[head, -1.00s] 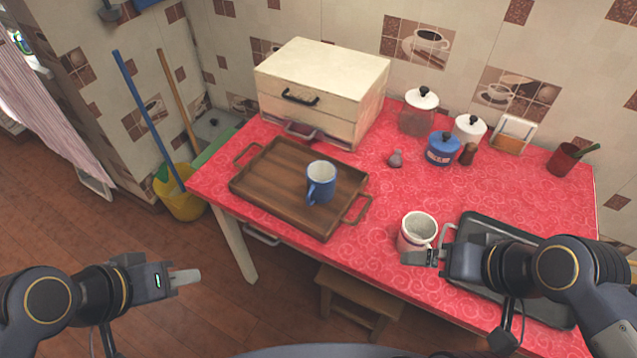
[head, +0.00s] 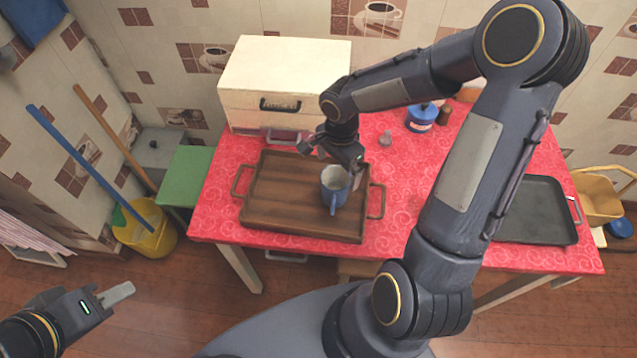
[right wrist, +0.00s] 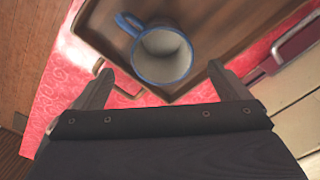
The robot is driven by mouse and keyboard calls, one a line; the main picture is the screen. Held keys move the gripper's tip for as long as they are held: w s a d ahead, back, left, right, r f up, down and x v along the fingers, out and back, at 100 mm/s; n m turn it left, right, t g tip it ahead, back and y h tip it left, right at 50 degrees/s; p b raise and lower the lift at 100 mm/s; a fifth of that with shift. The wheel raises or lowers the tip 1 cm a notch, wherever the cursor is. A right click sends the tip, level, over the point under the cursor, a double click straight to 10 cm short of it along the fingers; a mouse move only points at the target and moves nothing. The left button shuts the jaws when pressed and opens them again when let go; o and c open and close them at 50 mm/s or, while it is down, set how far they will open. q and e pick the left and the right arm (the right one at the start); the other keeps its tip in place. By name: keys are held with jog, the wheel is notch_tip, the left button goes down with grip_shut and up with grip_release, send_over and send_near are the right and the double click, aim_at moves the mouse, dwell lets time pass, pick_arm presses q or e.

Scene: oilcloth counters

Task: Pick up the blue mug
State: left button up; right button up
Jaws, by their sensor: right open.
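The blue mug (head: 334,190) stands upright on the brown wooden tray (head: 270,205), toward its right side. Its handle faces the front. My right gripper (head: 332,167) is open just behind and above the mug, and hides part of its rim. In the right wrist view the mug (right wrist: 165,62) shows its pale inside, ahead of and between the two spread fingers of the right gripper (right wrist: 158,82), not gripped. My left gripper (head: 116,293) is away from the table at the lower left; whether its fingers are apart is unclear.
A cream drawer box (head: 285,85) stands behind the tray. A black baking tray (head: 537,210) lies at the right. My right arm covers much of the table's right half.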

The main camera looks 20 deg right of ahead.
send_over(334, 183)
jog(key=s+a, duration=0.2)
jog(key=s, duration=0.1)
notch_tip(334, 183, down, 7)
jog(key=shift+f+p, duration=0.15)
jog(key=shift+p, duration=0.3)
jog(key=c, duration=1.2)
